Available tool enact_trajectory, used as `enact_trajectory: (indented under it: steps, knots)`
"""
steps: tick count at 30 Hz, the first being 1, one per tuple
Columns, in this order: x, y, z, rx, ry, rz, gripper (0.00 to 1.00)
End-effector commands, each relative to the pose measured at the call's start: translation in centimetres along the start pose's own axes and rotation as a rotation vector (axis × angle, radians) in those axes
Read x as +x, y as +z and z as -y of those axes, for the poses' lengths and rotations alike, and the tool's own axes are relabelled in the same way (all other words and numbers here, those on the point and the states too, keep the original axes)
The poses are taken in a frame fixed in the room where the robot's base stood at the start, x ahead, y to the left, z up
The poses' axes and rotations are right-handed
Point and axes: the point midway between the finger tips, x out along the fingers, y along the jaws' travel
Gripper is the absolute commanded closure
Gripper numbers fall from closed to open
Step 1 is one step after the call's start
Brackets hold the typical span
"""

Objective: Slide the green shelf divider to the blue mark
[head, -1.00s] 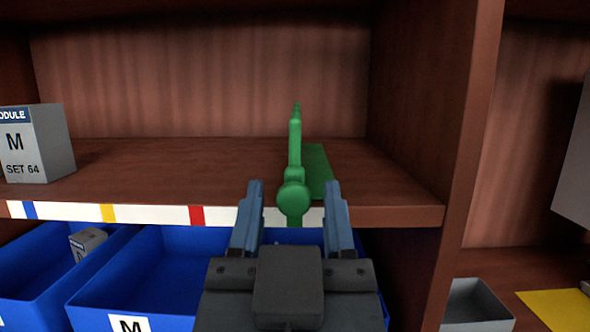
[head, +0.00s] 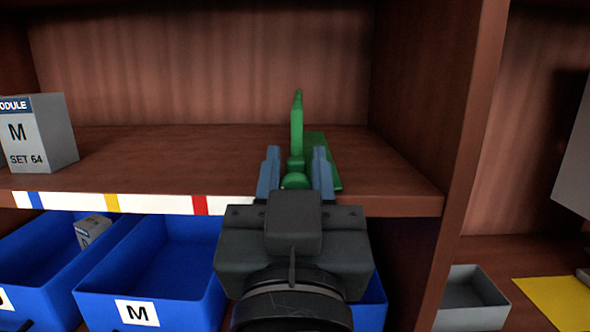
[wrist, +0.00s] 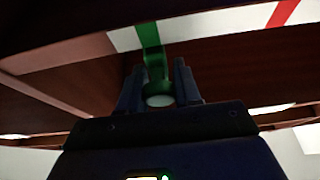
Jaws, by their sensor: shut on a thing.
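The green shelf divider (head: 297,130) stands upright on the wooden shelf, right of the middle, with a flat green base and a round knob at its front. My gripper (head: 295,175) is at the shelf's front edge, its blue fingers on either side of the knob and shut on it. The wrist view also shows the divider (wrist: 152,55) between the fingers (wrist: 160,90). The blue mark (head: 36,200) is on the white edge strip at the far left, well left of the divider.
The strip also bears a yellow mark (head: 111,203) and a red mark (head: 200,205). A grey box (head: 40,140) labelled M stands on the shelf's left end. Blue bins (head: 150,285) sit below. A wooden upright (head: 470,120) bounds the right side. Shelf between box and divider is clear.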

Motion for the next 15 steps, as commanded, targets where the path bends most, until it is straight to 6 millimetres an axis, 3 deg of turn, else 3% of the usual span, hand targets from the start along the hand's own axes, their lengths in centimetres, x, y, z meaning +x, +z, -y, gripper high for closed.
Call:
enact_trajectory:
  steps: [6, 15]
  knots:
    - [-0.01, -0.03, 0.01, 0.0, 0.0, 0.0, 1.0]
    - [-0.02, -0.05, 0.06, 0.001, -0.001, -0.001, 1.0]
